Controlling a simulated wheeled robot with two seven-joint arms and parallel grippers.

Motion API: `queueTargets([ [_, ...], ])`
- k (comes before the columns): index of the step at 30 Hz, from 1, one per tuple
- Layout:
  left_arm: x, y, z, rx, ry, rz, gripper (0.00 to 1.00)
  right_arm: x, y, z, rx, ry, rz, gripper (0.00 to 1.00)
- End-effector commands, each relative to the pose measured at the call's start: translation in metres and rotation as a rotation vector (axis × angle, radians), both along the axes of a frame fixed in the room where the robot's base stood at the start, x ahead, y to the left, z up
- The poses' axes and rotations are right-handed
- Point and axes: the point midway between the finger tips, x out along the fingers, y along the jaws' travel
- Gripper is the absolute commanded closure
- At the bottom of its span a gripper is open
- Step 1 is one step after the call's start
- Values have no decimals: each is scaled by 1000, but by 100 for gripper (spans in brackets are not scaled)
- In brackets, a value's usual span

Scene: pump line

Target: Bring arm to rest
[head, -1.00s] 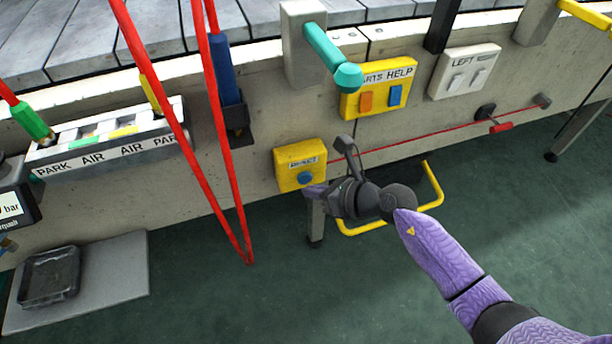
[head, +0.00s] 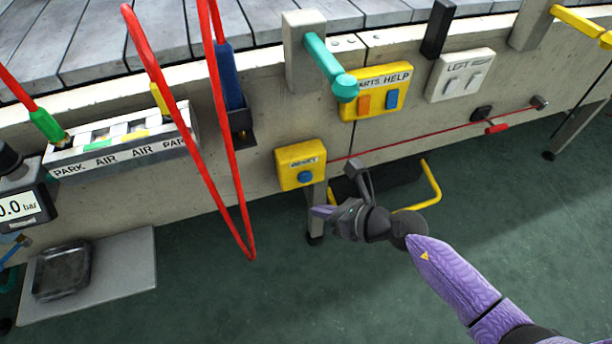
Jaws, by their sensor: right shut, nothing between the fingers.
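My right arm, with purple links, comes in from the lower right of the head view. My right gripper (head: 322,211) points left, its purple fingertips together with nothing between them. It is below and slightly right of the yellow box with a blue button (head: 300,165), apart from it in the picture. A support leg of the line shows behind the fingertips. My left gripper is not in view.
A turquoise handle (head: 323,57), a yellow help box (head: 376,92) and a white switch box (head: 460,75) stick out from the beam. A red cord (head: 430,142) runs along it. Red hoses (head: 185,130) hang at left.

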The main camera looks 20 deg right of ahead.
Motion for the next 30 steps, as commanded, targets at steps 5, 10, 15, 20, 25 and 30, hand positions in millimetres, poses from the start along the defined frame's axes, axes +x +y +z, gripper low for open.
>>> queueTargets([
  [5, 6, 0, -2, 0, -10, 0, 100, 0, 0, 0, 0, 0, 0, 100],
  [10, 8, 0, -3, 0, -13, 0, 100, 0, 0, 0, 1, 1, 0, 100],
  [15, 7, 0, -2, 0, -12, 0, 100, -6, -1, -12, 85, 63, -63, 100],
  [20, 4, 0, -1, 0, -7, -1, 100, -76, -34, -114, 672, 535, -715, 100],
  [25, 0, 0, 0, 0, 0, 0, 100, -216, -79, -215, 1056, 878, -1600, 100],
  [30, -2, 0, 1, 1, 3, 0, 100, -359, -94, -254, 1149, 949, -2306, 100],
])
